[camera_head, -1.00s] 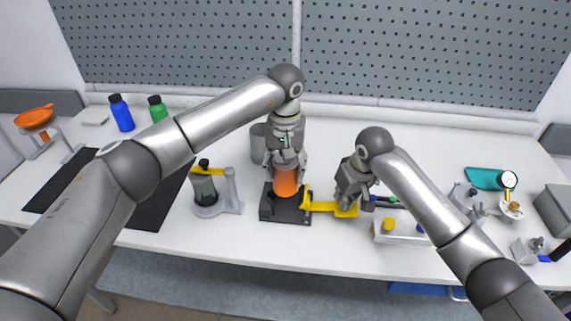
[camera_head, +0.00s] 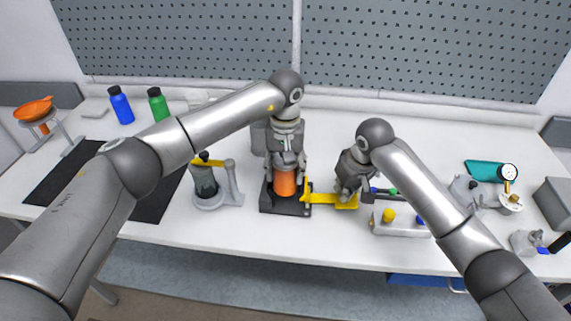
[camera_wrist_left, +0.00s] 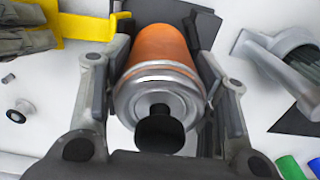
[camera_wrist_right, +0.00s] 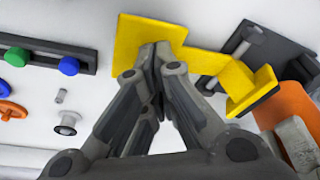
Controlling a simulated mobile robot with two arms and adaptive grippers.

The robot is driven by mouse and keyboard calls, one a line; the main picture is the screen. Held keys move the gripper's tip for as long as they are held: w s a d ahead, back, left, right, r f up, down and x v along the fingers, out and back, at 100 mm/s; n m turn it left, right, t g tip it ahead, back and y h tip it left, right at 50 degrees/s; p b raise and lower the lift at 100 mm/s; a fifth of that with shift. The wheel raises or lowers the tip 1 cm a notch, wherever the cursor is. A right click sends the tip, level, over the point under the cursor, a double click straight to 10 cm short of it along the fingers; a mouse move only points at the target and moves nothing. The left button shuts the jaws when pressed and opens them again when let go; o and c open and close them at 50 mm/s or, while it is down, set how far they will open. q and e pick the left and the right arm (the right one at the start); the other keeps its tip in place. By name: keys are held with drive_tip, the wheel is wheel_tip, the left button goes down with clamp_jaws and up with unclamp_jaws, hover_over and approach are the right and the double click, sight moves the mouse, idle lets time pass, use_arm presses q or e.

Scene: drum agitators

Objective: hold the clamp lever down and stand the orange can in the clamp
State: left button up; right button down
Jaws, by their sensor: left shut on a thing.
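The orange can (camera_head: 285,184) has a silver top and a black knob. My left gripper (camera_head: 286,166) is shut around its upper part from above, and the can (camera_wrist_left: 163,48) is upright. Its lower end is at the dark clamp (camera_head: 286,209); whether it rests on the base is hidden. The yellow clamp lever (camera_head: 325,198) reaches right from the clamp and shows in the right wrist view (camera_wrist_right: 205,62). My right gripper (camera_wrist_right: 155,52) has its fingertips together at the lever's wide end pad, seemingly touching it from above.
Left of the clamp stands a grey holder (camera_head: 209,201) with a dark cup and yellow bar. Right of the lever is a white block (camera_head: 400,222) with coloured knobs. Blue (camera_head: 121,105) and green (camera_head: 157,104) bottles stand behind my left arm. The table front is clear.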

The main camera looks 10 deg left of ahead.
use_arm(q)
drive_tip(key=shift+f, duration=0.55)
drive_tip(key=shift+f, duration=0.1)
drive_tip(key=shift+f, duration=0.6)
drive_tip(key=shift+s+f, duration=0.1)
drive_tip(key=shift+f, duration=0.3)
use_arm(e)
drive_tip(key=shift+s+a, duration=0.1)
drive_tip(key=shift+a, duration=0.05)
use_arm(q)
drive_tip(key=shift+f, duration=0.1)
